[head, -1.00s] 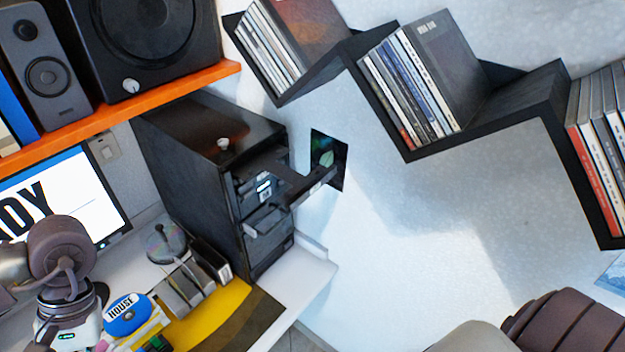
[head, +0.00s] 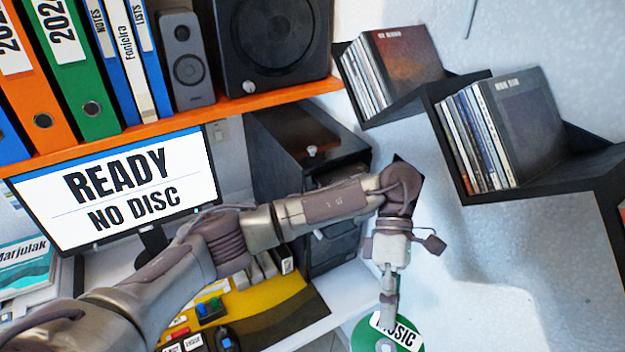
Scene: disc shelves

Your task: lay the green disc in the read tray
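The green disc (head: 408,342) has a white "MUSIC" label and shows at the bottom edge of the head view, partly cut off. My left gripper (head: 387,325) hangs down and is shut on the disc. It holds the disc beyond the front edge of the white desk. The black disc tower (head: 275,160) stands on the desk under the orange shelf. My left arm crosses in front of the tower's front, so the read tray is mostly hidden and I cannot tell its state. My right gripper is out of view.
A monitor (head: 120,195) reads "READY NO DISC". A black zigzag wall shelf (head: 540,185) with disc cases is at the right. The orange shelf (head: 270,104) carries binders and speakers above the desk. The pale wall at lower right is clear.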

